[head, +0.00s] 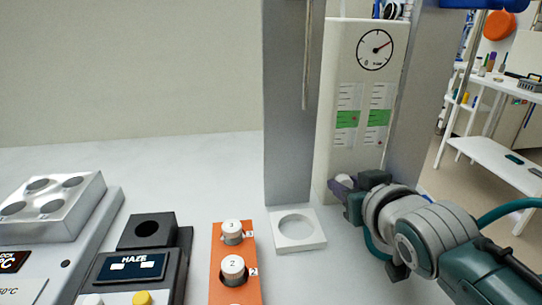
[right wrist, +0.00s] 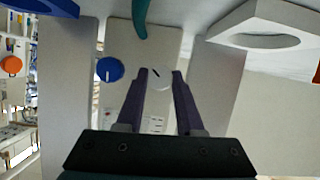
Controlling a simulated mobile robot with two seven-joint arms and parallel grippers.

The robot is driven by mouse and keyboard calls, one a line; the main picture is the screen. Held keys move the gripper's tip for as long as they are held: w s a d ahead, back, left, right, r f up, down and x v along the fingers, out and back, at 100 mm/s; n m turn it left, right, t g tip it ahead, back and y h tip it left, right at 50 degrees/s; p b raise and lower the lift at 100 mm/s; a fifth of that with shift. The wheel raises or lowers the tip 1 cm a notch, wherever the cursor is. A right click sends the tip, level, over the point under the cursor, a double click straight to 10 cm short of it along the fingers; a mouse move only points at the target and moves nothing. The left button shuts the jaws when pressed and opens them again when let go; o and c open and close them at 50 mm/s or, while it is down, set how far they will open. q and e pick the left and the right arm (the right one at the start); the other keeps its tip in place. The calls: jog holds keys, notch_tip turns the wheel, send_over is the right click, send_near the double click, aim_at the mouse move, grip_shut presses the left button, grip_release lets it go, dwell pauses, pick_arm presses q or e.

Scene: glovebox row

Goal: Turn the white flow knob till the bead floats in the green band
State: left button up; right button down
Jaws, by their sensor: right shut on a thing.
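The white flow knob (right wrist: 158,78) sits on the panel, with a dark pointer mark on its face. My right gripper (right wrist: 161,83) is shut on it, one purple finger on each side. In the head view the gripper (head: 344,187) is low on the front of the pale panel (head: 337,60) and hides most of the knob. Above are two scaled flow tubes. In the left one a small red bead (head: 354,118) is level with the green band (head: 345,119). In the right one a red bead (head: 370,141) is below its green band (head: 379,117). My left gripper is not in view.
A blue knob (right wrist: 109,69) is close beside the white one. Grey posts flank the panel, and a round gauge (head: 375,50) is above the tubes. A white square holder (head: 315,240) and an orange rack (head: 217,260) with white-capped vials stand left of my right arm.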

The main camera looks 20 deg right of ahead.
jog(key=shift+n+h, duration=0.5)
jog(key=shift+n, duration=0.1)
jog(key=c, duration=0.5)
grip_release()
jog(key=shift+c, duration=0.2)
jog(key=shift+r, duration=0.1)
